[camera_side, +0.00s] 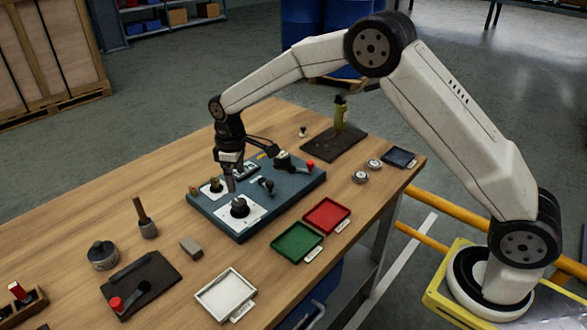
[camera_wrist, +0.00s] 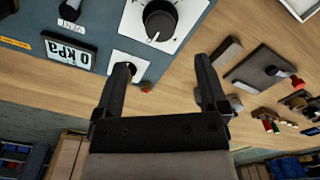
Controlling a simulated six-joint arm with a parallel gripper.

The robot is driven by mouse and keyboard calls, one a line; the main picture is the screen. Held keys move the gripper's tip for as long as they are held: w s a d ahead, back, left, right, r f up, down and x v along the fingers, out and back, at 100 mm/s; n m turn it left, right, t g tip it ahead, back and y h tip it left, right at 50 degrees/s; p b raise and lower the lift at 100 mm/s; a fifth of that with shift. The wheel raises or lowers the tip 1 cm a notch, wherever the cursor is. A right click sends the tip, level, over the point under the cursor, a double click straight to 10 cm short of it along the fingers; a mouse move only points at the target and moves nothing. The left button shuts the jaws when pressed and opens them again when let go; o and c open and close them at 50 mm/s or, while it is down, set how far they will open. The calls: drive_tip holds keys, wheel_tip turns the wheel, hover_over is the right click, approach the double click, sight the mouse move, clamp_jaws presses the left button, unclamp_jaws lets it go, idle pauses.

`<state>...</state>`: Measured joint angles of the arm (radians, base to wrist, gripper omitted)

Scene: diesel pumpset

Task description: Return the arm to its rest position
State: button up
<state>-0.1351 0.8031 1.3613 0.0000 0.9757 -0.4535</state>
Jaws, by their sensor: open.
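My gripper (camera_side: 231,182) hangs fingers-down over the left part of the blue-grey control panel (camera_side: 297,195) on the wooden bench. In the wrist view its two dark fingers (camera_wrist: 163,64) are spread apart with nothing between them. A large black knob (camera_side: 239,207) on a white plate is just below the fingers; it also shows in the wrist view (camera_wrist: 160,22), beyond the fingertips. A display reading 0 kPa (camera_wrist: 69,52) lies left of the left finger. Whether the fingers touch the panel is hard to tell. My arm is bent, reaching from the right.
A green tray (camera_side: 297,258), a red tray (camera_side: 326,227) and a white tray (camera_side: 225,312) sit along the bench's near side. A green upright tool (camera_side: 340,112) stands behind. The bench's back left is clear.

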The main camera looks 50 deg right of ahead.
drive_tip(key=shift+r, duration=0.2)
drive_tip(key=shift+s, duration=0.15)
drive_tip(key=shift+s+d+r, duration=0.25)
drive_tip(key=shift+s+d, duration=0.05)
drive_tip(key=shift+s, duration=0.1)
drive_tip(key=s+d+m+t, duration=0.1)
drive_tip(key=s+d+m, duration=0.2)
drive_tip(key=s, duration=0.9)
drive_tip(key=s+d+r+m+t, duration=0.1)
drive_tip(key=s+d+m, duration=0.2)
drive_tip(key=s, duration=1)
drive_tip(key=shift+d+m+t, duration=0.3)
drive_tip(key=shift+d+m, duration=0.1)
